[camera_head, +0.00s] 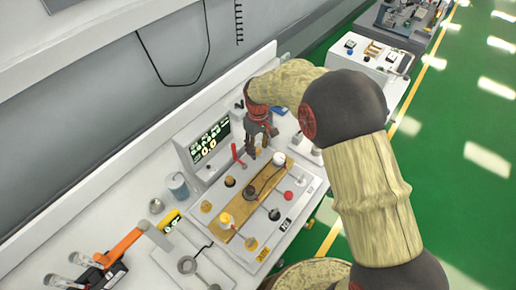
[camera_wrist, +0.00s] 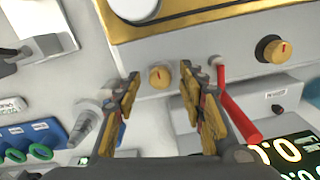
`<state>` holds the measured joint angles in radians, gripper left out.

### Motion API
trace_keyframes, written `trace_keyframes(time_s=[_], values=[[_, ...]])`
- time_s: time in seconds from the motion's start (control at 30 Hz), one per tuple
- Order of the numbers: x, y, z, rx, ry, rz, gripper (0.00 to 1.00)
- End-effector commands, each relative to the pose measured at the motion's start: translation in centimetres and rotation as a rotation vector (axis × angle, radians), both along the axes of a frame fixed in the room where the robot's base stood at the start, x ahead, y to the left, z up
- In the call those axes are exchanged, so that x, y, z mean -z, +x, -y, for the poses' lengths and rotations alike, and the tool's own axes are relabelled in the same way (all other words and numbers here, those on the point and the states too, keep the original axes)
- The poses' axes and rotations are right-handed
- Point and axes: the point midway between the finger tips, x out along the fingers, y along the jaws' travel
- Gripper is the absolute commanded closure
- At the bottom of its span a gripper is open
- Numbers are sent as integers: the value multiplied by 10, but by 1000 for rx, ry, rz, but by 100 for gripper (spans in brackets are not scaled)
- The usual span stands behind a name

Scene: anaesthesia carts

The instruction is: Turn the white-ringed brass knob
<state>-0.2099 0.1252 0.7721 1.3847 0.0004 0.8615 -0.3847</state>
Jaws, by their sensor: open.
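The white-ringed brass knob (camera_wrist: 159,76) is on the pale panel in the wrist view, with a small red mark on its face. It lies between the two fingertips of my gripper (camera_wrist: 159,84), with a gap visible on each side. My gripper is open and empty. In the head view my gripper (camera_head: 259,146) points down over the far end of the cart's panel, and it hides that knob there.
A red lever (camera_wrist: 238,112) stands close to the right finger. A black-ringed brass knob (camera_wrist: 273,49) is further right. A lit display (camera_head: 208,142) stands behind the panel (camera_head: 262,252). Another cart (camera_head: 369,53) is at the back right. Green floor (camera_head: 462,130) is clear.

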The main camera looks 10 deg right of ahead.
Motion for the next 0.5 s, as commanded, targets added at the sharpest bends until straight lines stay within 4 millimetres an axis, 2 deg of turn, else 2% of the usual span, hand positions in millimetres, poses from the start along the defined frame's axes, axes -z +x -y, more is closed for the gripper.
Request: trace_keyframes(time_s=[0.33,0.5], values=[[3,0,0,0,1,1,60],[3,0,0,0,1,1,70]])
